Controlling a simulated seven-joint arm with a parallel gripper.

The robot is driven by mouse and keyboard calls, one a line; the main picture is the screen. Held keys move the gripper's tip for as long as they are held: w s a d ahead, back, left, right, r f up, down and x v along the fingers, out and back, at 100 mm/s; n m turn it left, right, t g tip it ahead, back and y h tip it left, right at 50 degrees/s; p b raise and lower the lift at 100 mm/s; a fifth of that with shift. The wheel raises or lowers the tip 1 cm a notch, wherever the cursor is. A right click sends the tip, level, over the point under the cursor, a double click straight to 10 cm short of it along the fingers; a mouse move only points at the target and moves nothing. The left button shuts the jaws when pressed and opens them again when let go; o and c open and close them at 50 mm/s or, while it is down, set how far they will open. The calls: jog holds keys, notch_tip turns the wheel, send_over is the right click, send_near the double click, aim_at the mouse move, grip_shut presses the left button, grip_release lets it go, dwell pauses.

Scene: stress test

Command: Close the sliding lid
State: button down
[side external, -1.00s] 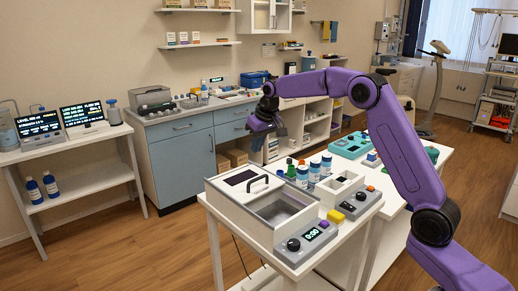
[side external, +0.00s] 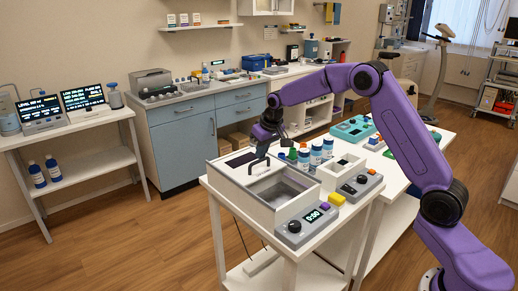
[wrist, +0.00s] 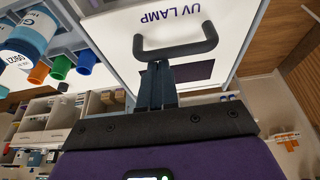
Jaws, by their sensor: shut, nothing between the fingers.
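The white box (side external: 238,205) has a sliding lid (side external: 230,172) with a dark window, lying over its far-left part. The nearer right part of the box is open, and its grey inside (side external: 281,188) shows. A black bar handle (side external: 252,167) stands on the lid. My gripper (side external: 262,151) is shut and empty, low over the lid beside the handle. In the wrist view the closed fingertips (wrist: 156,68) are right by the handle (wrist: 176,50); I cannot tell whether they touch. The lid (wrist: 215,20) reads "UV LAMP" there.
Several bottles with blue, green and orange caps (side external: 316,154) stand close behind the box. A grey device with a knob and display (side external: 305,222) sits at its front right. A yellow block (side external: 336,199) and another knob device (side external: 360,186) are farther right.

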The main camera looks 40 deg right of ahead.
dwell(0.3)
jog(key=s, duration=1.5)
jog(key=shift+s+f, duration=0.1)
jog(key=shift+f, duration=0.05)
